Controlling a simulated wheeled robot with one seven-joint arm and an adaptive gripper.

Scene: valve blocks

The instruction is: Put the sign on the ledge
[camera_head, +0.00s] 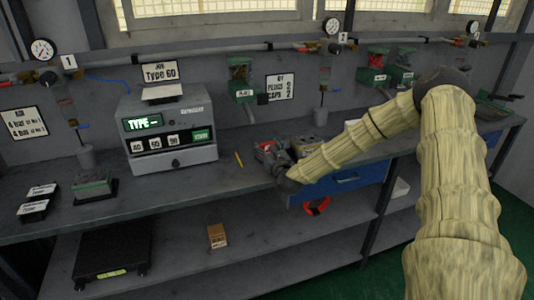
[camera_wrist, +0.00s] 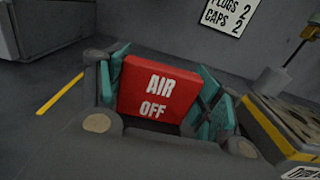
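The red sign (camera_wrist: 158,92), lettered "AIR OFF", stands between the two teal fingers of my gripper (camera_wrist: 160,95) in the wrist view. The fingers press close on its left and right edges, with no clear gap on either side. Its lower edge is partly hidden by my gripper. In the head view my gripper (camera_head: 272,160) is low over the front part of the bench, right of the grey Type 60 machine; the sign is hardly distinguishable there. I cannot tell which edge is the ledge.
A valve block (camera_wrist: 285,120) is close to the right finger in the wrist view. The grey machine (camera_head: 167,130) stands further left. A blue drawer (camera_head: 345,180) is under the bench.

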